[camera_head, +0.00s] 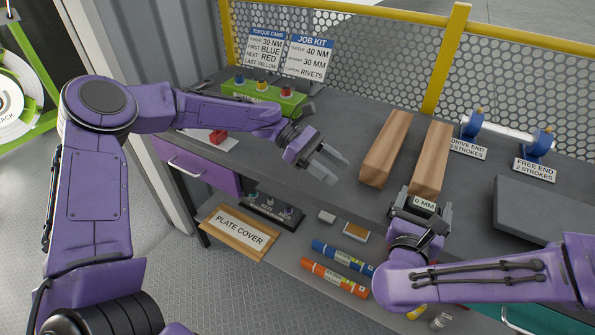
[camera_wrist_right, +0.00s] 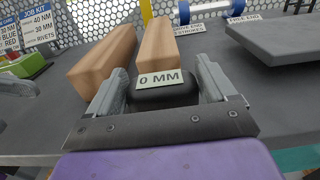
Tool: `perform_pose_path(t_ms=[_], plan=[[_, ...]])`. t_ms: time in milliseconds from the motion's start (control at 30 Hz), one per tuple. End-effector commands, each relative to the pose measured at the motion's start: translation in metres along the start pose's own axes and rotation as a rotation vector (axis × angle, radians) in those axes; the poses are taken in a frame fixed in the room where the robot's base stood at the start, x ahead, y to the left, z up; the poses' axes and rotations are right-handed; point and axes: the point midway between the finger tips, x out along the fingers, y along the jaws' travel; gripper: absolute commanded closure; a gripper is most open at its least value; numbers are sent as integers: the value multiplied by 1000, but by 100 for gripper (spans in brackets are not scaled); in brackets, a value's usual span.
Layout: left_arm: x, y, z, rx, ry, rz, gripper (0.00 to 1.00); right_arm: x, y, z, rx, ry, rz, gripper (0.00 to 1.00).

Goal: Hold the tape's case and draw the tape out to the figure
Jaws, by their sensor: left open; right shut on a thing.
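The tape's case (camera_wrist_right: 170,97) is a dark block between the fingers of my right gripper (camera_wrist_right: 168,92) in the right wrist view. Its white plate (camera_wrist_right: 160,79) reads "0 MM"; the plate also shows in the head view (camera_head: 424,204). My right gripper (camera_head: 421,212) is shut on the case at the front of the bench; I cannot tell whether the case touches the bench. No drawn-out tape shows. My left gripper (camera_head: 330,165) is open and empty over the bench, left of the wooden blocks. The job kit card (camera_head: 310,57) reads 40 NM, 30 MM and rivets.
Two wooden blocks (camera_head: 386,150) (camera_head: 432,160) lie just beyond the case. A roller on blue stands (camera_head: 507,131) and a dark grey slab (camera_head: 535,208) are at the right. A green box with coloured buttons (camera_head: 262,95) stands at the back left. A lower shelf (camera_head: 290,262) holds tubes.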

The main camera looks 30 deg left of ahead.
Motion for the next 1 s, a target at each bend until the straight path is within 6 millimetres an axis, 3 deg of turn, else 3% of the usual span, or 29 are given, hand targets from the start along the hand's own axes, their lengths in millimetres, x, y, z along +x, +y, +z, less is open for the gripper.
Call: perform_pose_path(t_ms=[133, 167, 200, 567, 1000], plan=[[0, 0, 0, 0, 0, 0, 48, 0, 0, 0, 1, 0, 0, 45], [0, 0, 0, 0, 0, 0, 48, 0, 0, 0, 1, 0, 0, 6], [0, 0, 0, 0, 0, 0, 48, 0, 0, 0, 1, 0, 0, 0], [0, 0, 1, 1, 0, 0, 48, 0, 0, 2, 0, -1, 0, 0], [-10, 0, 25, 1, 0, 0, 48, 0, 0, 41, 1, -1, 0, 0]])
